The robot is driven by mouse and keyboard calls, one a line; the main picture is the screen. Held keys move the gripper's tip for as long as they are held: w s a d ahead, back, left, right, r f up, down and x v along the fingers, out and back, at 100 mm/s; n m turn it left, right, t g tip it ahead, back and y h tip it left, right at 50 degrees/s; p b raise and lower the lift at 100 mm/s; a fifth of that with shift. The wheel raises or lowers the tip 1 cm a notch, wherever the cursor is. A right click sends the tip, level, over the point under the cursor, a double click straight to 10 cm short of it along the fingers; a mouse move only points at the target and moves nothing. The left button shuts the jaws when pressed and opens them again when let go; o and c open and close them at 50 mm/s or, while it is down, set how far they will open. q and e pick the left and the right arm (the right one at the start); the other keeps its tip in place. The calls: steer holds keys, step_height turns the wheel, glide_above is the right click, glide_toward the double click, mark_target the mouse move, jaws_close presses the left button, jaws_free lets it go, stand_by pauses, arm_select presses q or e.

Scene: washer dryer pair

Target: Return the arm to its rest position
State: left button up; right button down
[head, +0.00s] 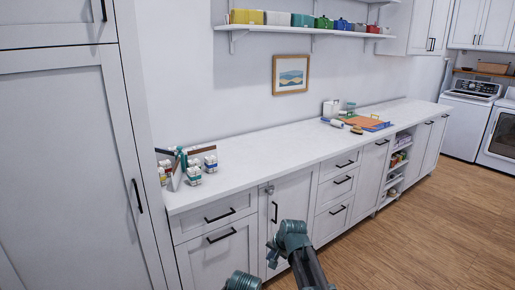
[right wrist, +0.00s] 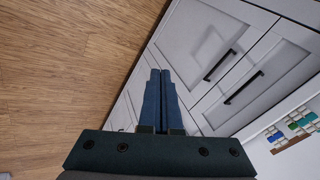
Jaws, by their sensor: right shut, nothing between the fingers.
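My right gripper (right wrist: 160,74) shows in the right wrist view with its two blue fingers side by side and touching, and nothing is between them. It is in front of white cabinet fronts (right wrist: 205,45), with wood floor to the left of it in that picture. In the head view, teal and dark parts of my arm show at the bottom middle, in front of the lower cabinets. My left gripper is not in view.
A long white counter (head: 262,160) runs along the wall, with small containers (head: 194,173) at its near end and an orange board (head: 364,122) farther along. A tall white cabinet (head: 65,170) stands at left. The washer (head: 468,115) is at far right. Wood floor (head: 430,225) is clear.

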steer(key=s+d+f+n+g+h, duration=0.1)
steer(key=s+d+n+g, duration=0.15)
steer(key=s+d, duration=0.65)
steer(key=s+d+f+n+g+h, duration=0.1)
steer(key=s+d+f+n+h, duration=0.2)
steer(key=s, duration=1.1)
steer(key=s+a+r+n+g+p, duration=0.1)
steer(key=s+a+r+n+p, duration=0.3)
steer(key=a+r+p, duration=0.3)
step_height(320, 180, up, 2)
steer(key=s+a, duration=0.1)
steer(key=a, duration=0.1)
steer(key=shift+s+a+p, duration=0.3)
steer(key=shift+a, duration=0.05)
steer(key=shift+g, duration=0.25)
